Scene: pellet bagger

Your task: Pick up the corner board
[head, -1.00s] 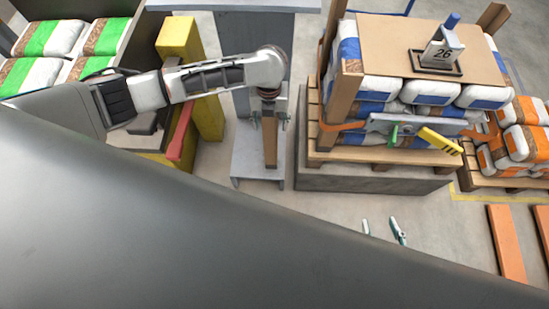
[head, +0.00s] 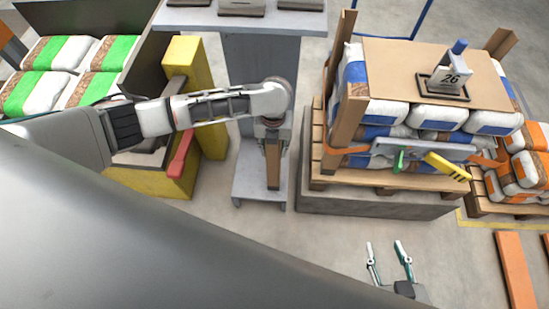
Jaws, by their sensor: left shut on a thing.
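A brown corner board (head: 273,165) stands upright at a grey stand with a low base plate (head: 245,188). My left gripper (head: 272,134) comes down from above and is shut on the board's upper part. The board's lower end is close over the base plate; I cannot tell whether it touches. My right gripper (head: 388,254) is low in the view with its fingers apart and nothing between them. Other corner boards (head: 348,112) stand at the corners of the pallet load of blue-and-white bags (head: 374,112).
An orange strap and a grey tool with a yellow handle (head: 446,166) lie across the load's front. A yellow post (head: 186,60) and red bar (head: 182,155) are left of the stand. Floor is open before the pallet.

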